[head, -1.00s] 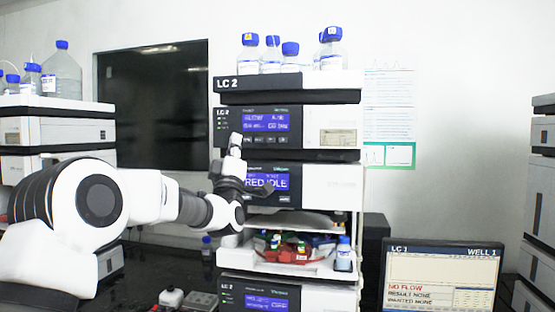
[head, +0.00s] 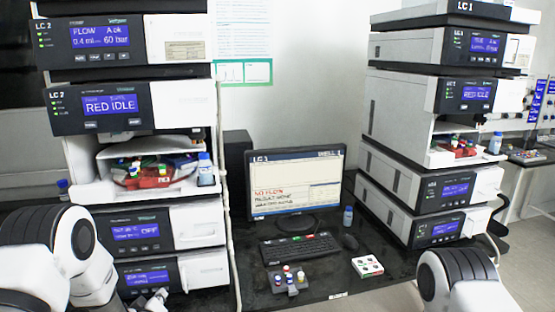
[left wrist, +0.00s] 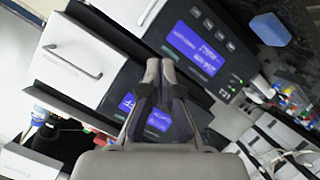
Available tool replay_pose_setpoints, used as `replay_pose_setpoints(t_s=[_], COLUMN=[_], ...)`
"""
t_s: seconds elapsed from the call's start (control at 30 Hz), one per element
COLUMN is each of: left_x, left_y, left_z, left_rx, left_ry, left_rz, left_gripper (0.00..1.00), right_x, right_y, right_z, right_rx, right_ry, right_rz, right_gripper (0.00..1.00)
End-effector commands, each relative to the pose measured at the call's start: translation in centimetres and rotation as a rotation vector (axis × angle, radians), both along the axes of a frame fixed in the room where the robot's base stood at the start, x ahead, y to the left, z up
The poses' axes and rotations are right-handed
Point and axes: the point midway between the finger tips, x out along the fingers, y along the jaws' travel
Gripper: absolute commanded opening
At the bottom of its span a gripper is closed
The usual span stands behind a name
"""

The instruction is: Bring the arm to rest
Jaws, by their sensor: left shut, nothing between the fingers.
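My left arm (head: 92,262) is low at the left of the head view, in front of the LC 2 stack (head: 187,216). My left gripper (head: 154,299) shows small at the bottom edge, by the lowest module's blue display. In the left wrist view the left gripper (left wrist: 161,72) is shut and empty, its fingertips together in front of module fronts with blue displays (left wrist: 196,48). I cannot tell the gap between fingertips and stack. My right arm (head: 463,280) shows only in part at the bottom right; its gripper is out of view.
A monitor (head: 297,186) reading "NO FLOW", a keyboard (head: 300,247), a small vial rack (head: 288,280) and a white tray (head: 367,266) are on the dark bench. The LC 1 stack (head: 400,136) stands right. An open bay (head: 92,190) in LC 2 holds a red vial tray (head: 148,180).

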Motion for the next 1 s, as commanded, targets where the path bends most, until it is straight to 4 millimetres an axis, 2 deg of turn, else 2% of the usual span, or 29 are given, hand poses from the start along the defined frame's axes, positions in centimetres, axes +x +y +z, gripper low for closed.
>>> replay_pose_setpoints(t_s=[0.03,0.1,0.17,0.2,0.27,0.3,0.37,0.4,0.5,0.53,0.6,0.7,1.0], left_x=[-3.0,-7.4,-11.7,-14.8,-19.7,-23.1,-28.3,-31.6,-38.1,-39.6,-41.8,-42.0,-41.8], left_y=[-0.9,-2.0,-2.9,-3.4,-4.2,-4.6,-5.2,-5.5,-5.9,-6.0,-6.0,-6.0,-6.0], left_z=[-3.8,-8.3,-11.7,-13.6,-16.1,-17.3,-18.4,-18.7,-18.0,-17.7,-17.3,-17.4,-17.4], left_rx=[0.017,0.043,0.068,0.085,0.111,0.129,0.157,0.175,0.217,0.228,0.257,0.294,0.296], left_ry=[0.108,0.255,0.386,0.473,0.608,0.700,0.836,0.922,1.098,1.138,1.204,1.217,1.211], left_rz=[-0.024,-0.063,-0.100,-0.130,-0.180,-0.216,-0.281,-0.328,-0.450,-0.485,-0.566,-0.629,-0.629], left_gripper=[0.00,0.00,0.00,0.00,0.00,0.00,0.00,0.00,0.00,0.00,0.00,0.00,0.00], right_x=[0.0,0.0,0.0,0.0,0.0,0.0,0.0,0.0,0.0,0.0,0.0,0.0,0.0], right_y=[0.0,0.0,0.0,0.0,0.0,0.0,0.0,0.0,0.0,0.0,0.0,0.0,0.0], right_z=[0.0,0.0,0.0,0.0,0.0,0.0,0.0,0.0,0.0,0.0,0.0,0.0,0.0], right_rx=[0.000,0.000,0.000,0.000,0.000,0.000,0.000,0.000,0.000,0.000,0.000,0.000,0.000], right_ry=[0.000,0.000,0.000,0.000,0.000,0.000,0.000,0.000,0.000,0.000,0.000,0.000,0.000], right_rz=[0.000,0.000,0.000,0.000,0.000,0.000,0.000,0.000,0.000,0.000,0.000,0.000,0.000], right_gripper=[0.84,0.84,0.84,0.84,0.84,0.84,0.84,0.84,0.84,0.84,0.84,0.84,0.84])
